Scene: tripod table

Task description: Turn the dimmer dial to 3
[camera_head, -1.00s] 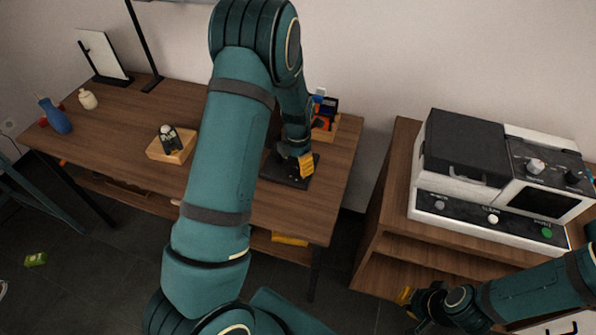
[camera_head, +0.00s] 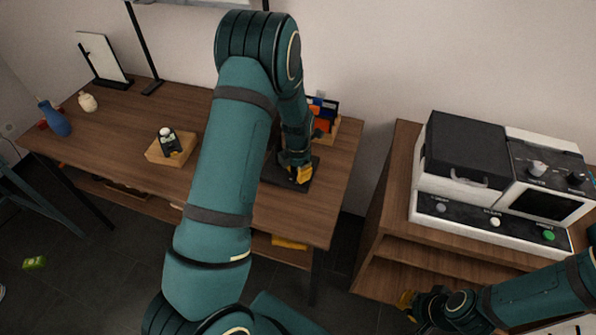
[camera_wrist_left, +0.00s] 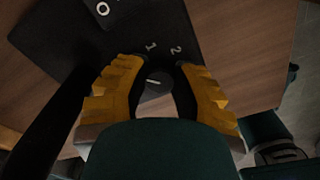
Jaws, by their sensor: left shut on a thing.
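The dimmer is a flat black plate (camera_head: 271,170) on the wooden desk. In the left wrist view its plate (camera_wrist_left: 135,28) shows white marks 0, 1 and 2; a 3 is not visible. The dark round dial (camera_wrist_left: 155,83), with a short pale line on top, sits between the yellow fingers. My left gripper (camera_head: 300,174) is over the plate; in the left wrist view the gripper (camera_wrist_left: 156,72) is shut on the dial. My right gripper (camera_head: 407,300) is low in front of the right cabinet, apart from the dimmer; its finger gap is unclear.
A wooden organizer (camera_head: 328,133) stands behind my left gripper. A wooden block with a dark-labelled bottle (camera_head: 168,142) is left of my arm. A blue vase (camera_head: 54,120) stands at the far left. A white and black machine (camera_head: 468,180) sits on the right cabinet.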

